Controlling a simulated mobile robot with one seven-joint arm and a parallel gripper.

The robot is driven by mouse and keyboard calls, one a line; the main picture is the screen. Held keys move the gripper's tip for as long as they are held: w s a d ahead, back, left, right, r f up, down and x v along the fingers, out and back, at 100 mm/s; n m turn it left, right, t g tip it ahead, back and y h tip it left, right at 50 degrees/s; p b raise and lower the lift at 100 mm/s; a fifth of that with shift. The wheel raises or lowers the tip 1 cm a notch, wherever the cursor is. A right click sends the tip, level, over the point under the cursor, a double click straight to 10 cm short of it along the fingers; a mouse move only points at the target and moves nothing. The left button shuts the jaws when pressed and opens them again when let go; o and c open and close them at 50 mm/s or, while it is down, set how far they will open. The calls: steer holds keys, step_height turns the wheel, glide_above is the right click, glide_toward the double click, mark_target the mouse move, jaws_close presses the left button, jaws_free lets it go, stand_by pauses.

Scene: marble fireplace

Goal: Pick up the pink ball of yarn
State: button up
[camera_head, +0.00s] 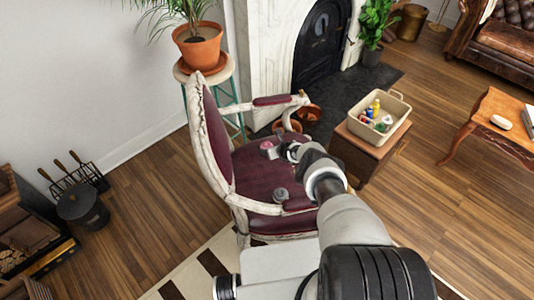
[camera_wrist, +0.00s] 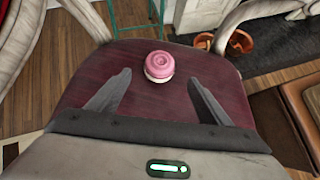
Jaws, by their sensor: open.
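The pink ball of yarn (camera_wrist: 158,62) looks like a small, round, flattened pink thing with a pale underside. It sits on the dark red seat (camera_wrist: 93,73) of a chair. In the head view, the pink thing (camera_head: 267,145) is near the seat's far side, just left of my gripper (camera_head: 281,152). In the wrist view, my gripper (camera_wrist: 159,80) is open and empty over the seat. The pink thing lies just beyond the fingertips, roughly centred between them and apart from both.
The chair's backrest (camera_head: 217,140) and pale armrests stand around the seat. A potted plant (camera_head: 198,45) on a stand is behind. A box (camera_head: 367,157) bearing a bin (camera_head: 398,110) stands to the right.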

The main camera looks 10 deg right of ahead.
steer(key=b+x, duration=0.2)
steer(key=b, duration=0.2)
steer(key=b+x, duration=0.3)
steer(key=b, duration=0.1)
steer(key=shift+f+b, duration=0.35)
steer(key=shift+f, duration=0.1)
steer(key=shift+w+a+f+b, duration=0.15)
steer(key=shift+w+b, duration=0.25)
steer(key=shift+b, duration=0.7)
steer(key=b+x, duration=0.2)
steer(key=b, duration=0.3)
steer(key=shift+f, duration=0.4)
steer(key=b+x, duration=0.2)
steer(key=b, duration=0.4)
steer(key=shift+w+a+f, duration=0.1)
steer(key=shift+w, duration=0.2)
steer(key=shift+w+b, duration=0.1)
steer(key=shift+b, duration=0.25)
steer(key=c, duration=1.1)
